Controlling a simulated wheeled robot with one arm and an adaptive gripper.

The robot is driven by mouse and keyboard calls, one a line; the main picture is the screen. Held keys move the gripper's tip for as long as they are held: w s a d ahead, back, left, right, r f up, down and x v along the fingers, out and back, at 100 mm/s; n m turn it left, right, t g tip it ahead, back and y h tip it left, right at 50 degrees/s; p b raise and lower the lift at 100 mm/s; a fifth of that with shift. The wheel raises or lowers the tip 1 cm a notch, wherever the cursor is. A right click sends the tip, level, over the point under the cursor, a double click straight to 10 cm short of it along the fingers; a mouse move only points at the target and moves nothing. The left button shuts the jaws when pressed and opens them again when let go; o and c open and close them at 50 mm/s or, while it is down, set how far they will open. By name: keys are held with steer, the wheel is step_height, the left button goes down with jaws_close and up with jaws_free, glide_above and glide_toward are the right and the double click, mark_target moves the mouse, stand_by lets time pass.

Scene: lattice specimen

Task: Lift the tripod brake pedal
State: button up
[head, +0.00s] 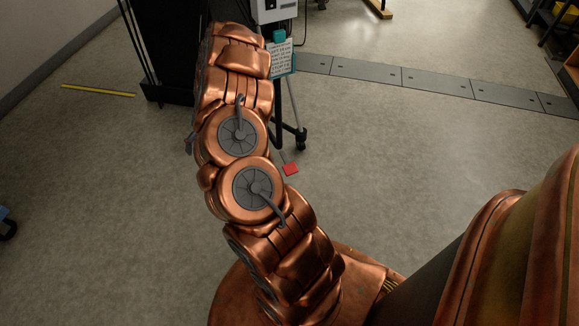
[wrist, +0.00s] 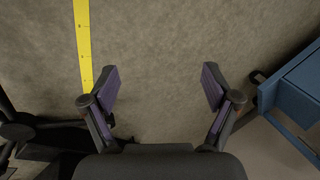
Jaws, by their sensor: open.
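A small red pedal (head: 291,169), which I take to be the tripod brake pedal, shows low above the floor in the head view, just right of my copper arm. A thin bar runs from it up toward a stand with dark casters; part of this is hidden behind my arm. My gripper (wrist: 160,85) is open and empty in the wrist view, with bare floor between its fingers. The pedal does not show in the wrist view. My gripper cannot be made out in the head view.
The stand carries a white box (head: 275,10) and a printed sign (head: 281,58). A black cabinet (head: 170,50) stands behind my arm. A yellow strip (head: 98,90) lies on the floor; it also shows in the wrist view (wrist: 83,40), with a blue object (wrist: 295,90) at right. Floor right of the pedal is clear.

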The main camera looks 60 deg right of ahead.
steer(key=s+d+f+m+h+b, duration=0.1)
steer(key=s+d+f, duration=0.2)
steer(key=d+f, duration=0.35)
steer(key=s+d+f+m+h, duration=0.1)
steer(key=s+d+f, duration=0.3)
steer(key=d+f, duration=0.3)
steer(key=m+g+h+b, duration=0.1)
steer(key=h, duration=0.1)
glide_above(290, 166)
step_height(290, 166, down, 6)
steer(key=shift+w+r, duration=0.15)
steer(key=shift+r, duration=0.1)
steer(key=shift+f+b, duration=1.9)
steer(key=shift+f, duration=1.9)
steer(key=shift+r, duration=0.1)
jaws_close()
